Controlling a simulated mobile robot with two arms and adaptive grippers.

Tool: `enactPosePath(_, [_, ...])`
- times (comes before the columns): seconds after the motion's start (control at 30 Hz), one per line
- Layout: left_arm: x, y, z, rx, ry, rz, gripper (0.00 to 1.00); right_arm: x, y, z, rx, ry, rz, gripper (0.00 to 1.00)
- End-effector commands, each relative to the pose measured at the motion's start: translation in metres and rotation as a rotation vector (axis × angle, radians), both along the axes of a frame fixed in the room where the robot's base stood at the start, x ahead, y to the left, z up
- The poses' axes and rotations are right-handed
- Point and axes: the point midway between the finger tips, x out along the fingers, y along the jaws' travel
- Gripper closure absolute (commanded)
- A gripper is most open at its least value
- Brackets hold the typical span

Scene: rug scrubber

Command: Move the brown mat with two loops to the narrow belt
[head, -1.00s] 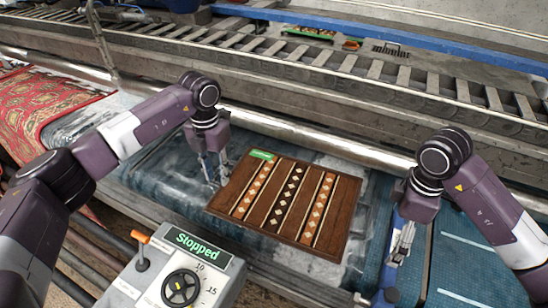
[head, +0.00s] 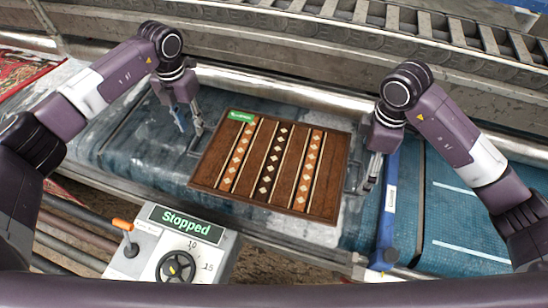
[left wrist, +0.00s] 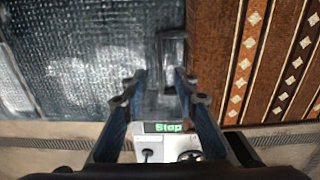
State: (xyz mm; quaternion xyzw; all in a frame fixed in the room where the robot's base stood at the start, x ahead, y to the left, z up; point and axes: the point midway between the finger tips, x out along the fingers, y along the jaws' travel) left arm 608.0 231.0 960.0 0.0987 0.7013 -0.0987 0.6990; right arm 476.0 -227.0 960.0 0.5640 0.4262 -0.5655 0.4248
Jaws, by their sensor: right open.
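The brown mat (head: 252,188) lies flat on the wet blue belt (head: 125,150), with pale diamond stripes and a green label at its far left corner. One dark loop (head: 197,146) sticks out from its left edge; it also shows in the left wrist view (left wrist: 172,47). The other loop (head: 352,178) is at its right edge. My left gripper (head: 190,131) is open and empty beside the left loop; its fingers also show in the left wrist view (left wrist: 158,78). My right gripper (head: 369,184) is open beside the right loop. I cannot tell whether either touches a loop.
A blue bar (head: 388,215) separates the wet belt from a blue belt with white lines (head: 465,225) on the right. A control box (head: 180,245) reading "Stopped" stands in front. A red patterned rug (head: 25,80) lies at far left. A metal roller and a slatted conveyor run behind.

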Motion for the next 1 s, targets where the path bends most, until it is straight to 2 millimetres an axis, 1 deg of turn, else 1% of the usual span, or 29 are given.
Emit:
enactPosePath(0.03, [0.0, 0.0, -0.009, 0.0, 0.002, 0.0, 0.72, -0.001, 0.0, -0.009, -0.001, 0.003, -0.001, 0.0])
enactPosePath(0.1, [-0.001, -0.001, -0.02, 0.0, 0.002, 0.0, 0.72, -0.001, 0.0, -0.02, 0.0, 0.003, -0.001, 0.0])
enactPosePath(0.3, [0.0, -0.001, -0.042, 0.0, -0.001, 0.0, 0.72, 0.0, 0.0, -0.042, 0.001, 0.001, 0.0, 0.0])
enactPosePath(0.43, [0.0, 0.0, -0.047, 0.0, -0.001, 0.0, 0.72, 0.0, 0.0, -0.047, 0.0, 0.0, -0.001, 0.0])
enactPosePath(0.7, [0.0, 0.0, -0.048, 0.0, -0.001, 0.0, 0.72, 0.0, 0.0, -0.048, 0.001, -0.001, 0.0, 0.0])
enactPosePath(0.93, [0.0, 0.0, -0.048, 0.0, -0.001, 0.0, 0.98, 0.0, 0.0, -0.048, 0.001, -0.001, 0.0, 0.25])
enactPosePath(0.97, [0.0, 0.0, -0.048, 0.0, -0.001, 0.0, 1.0, 0.0, 0.0, -0.048, 0.001, -0.001, 0.0, 0.29])
enactPosePath(1.0, [0.0, 0.0, -0.048, 0.0, -0.001, 0.0, 1.0, 0.0, 0.0, -0.048, 0.001, -0.001, 0.0, 0.33])
